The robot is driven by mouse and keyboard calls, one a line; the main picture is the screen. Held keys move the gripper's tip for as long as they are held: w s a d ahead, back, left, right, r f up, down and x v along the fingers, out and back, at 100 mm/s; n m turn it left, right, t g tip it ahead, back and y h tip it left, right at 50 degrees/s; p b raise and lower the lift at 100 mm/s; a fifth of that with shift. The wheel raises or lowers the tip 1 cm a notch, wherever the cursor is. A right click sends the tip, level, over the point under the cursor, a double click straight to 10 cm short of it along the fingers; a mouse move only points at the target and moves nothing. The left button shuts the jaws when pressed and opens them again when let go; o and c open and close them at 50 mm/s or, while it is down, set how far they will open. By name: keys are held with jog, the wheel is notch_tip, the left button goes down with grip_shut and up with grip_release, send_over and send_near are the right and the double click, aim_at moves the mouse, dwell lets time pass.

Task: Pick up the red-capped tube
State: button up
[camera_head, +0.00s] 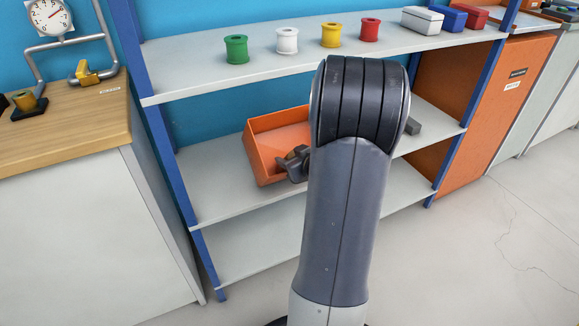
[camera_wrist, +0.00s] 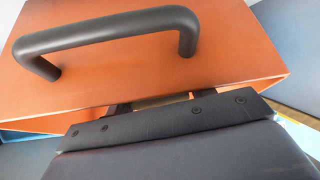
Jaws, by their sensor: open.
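I see no red-capped tube in either view. An orange open-topped box (camera_head: 262,158) stands on the middle shelf in the head view. In the wrist view an orange face (camera_wrist: 245,55) with a black bar handle (camera_wrist: 110,30) fills the upper part, close ahead of my gripper (camera_wrist: 160,101). My gripper is open; its dark body covers the bottom of that view and its fingertips are mostly hidden. My arm hides the right part of the box in the head view. A dark part (camera_head: 293,163) shows at the box's front; I cannot tell whether it is my gripper.
Green (camera_head: 236,48), white (camera_head: 287,40), yellow (camera_head: 331,34) and red (camera_head: 370,29) spools stand on the top shelf (camera_head: 200,82). White, blue and red boxes stand to their right. A wooden-topped counter (camera_head: 75,120) is at left. Blue posts frame the shelves.

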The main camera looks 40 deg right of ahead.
jog(key=c, duration=0.8)
notch_tip(320, 180, up, 10)
jog(key=p, duration=0.5)
jog(key=shift+p, duration=0.35)
jog(key=shift+r, duration=0.1)
